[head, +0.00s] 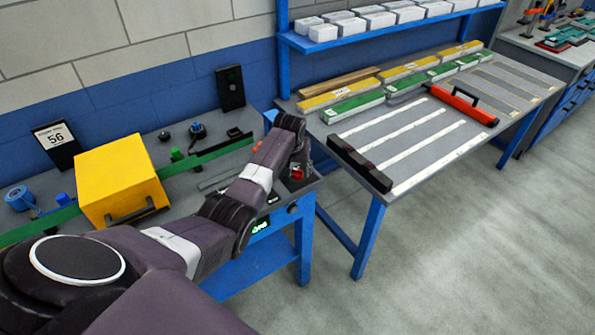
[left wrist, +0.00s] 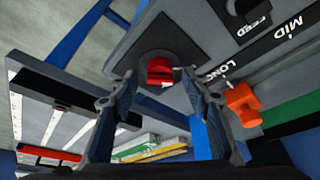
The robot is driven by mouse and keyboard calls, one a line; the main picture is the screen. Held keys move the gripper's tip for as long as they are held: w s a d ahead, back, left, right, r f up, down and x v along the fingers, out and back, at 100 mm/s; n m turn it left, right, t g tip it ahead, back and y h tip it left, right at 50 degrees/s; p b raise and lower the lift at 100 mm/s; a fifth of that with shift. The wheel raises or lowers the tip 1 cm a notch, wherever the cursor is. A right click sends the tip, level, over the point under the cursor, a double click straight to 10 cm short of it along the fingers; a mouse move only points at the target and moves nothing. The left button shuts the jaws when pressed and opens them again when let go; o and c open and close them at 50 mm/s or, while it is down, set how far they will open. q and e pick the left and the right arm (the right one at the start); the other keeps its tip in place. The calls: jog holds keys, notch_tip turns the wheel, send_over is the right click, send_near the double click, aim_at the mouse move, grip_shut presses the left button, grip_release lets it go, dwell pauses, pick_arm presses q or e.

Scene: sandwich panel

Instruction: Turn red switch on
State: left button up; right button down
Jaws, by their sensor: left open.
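In the head view a bit of red (head: 297,174) shows at the right end of the left workbench, under my wrist. My left gripper (left wrist: 156,74) is open, with one finger on each side of the red switch; whether either finger touches it I cannot tell. In the head view my left arm reaches across the bench and its wrist hides most of the gripper (head: 300,163). My right gripper is not in view.
An orange knob (left wrist: 242,103) sits close to the right finger, and a black knob (left wrist: 248,10) is near the FEED label. A yellow machine housing (head: 120,178) stands left on the bench.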

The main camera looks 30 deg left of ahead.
pick_arm(q)
jog(key=shift+x, duration=0.85)
jog(key=c, duration=1.1)
